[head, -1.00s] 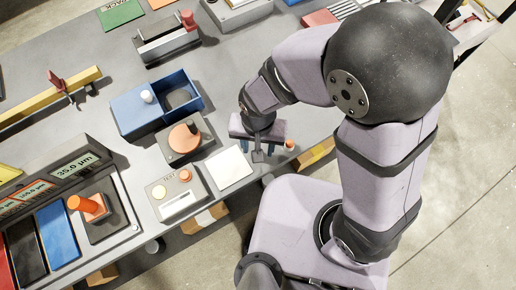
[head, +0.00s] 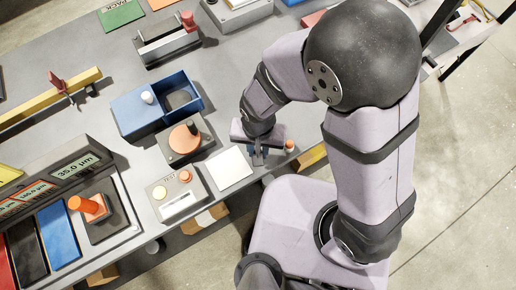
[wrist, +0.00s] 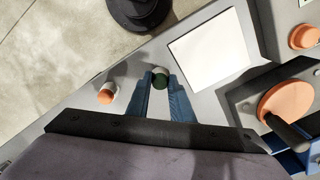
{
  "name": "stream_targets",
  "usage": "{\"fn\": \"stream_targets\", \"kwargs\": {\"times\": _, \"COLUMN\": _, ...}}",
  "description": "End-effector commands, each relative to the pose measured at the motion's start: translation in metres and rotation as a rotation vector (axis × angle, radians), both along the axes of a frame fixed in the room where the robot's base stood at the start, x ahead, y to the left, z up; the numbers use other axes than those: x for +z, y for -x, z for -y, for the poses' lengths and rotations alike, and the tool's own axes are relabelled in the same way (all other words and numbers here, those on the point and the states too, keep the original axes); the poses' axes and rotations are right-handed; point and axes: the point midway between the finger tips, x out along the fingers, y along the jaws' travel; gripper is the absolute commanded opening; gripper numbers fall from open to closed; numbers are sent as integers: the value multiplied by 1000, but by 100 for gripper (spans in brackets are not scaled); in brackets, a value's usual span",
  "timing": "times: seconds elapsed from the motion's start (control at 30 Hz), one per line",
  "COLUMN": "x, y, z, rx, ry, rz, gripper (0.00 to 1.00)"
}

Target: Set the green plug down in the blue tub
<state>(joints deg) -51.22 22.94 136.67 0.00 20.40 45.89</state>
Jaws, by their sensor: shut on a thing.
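The green plug (wrist: 160,81), with a pale end, sits between the blue fingertips of my gripper (wrist: 160,88) in the wrist view, and the jaws are shut on it. In the head view my gripper (head: 258,158) is low at the table's front edge, right of the white square plate; the plug is hidden there. The blue tub (head: 194,91) stands farther back and left of my gripper. Its right part is open and dark inside; a blue panel with a white knob (head: 147,96) covers its left part. A corner of the tub shows in the wrist view (wrist: 292,163).
An orange plug (head: 289,146) stands just right of my gripper.

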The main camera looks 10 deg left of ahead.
Motion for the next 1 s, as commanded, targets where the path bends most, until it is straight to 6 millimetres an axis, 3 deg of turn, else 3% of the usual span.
{"fn": "stream_targets", "kwargs": {"times": 0.43, "x": 20, "y": -1, "z": -1, "rx": 0, "ry": -3, "rz": 3, "gripper": 0}}
{"fn": "stream_targets", "kwargs": {"times": 1.0, "x": 92, "y": -1, "z": -1, "rx": 0, "ry": -3, "rz": 3, "gripper": 0}}
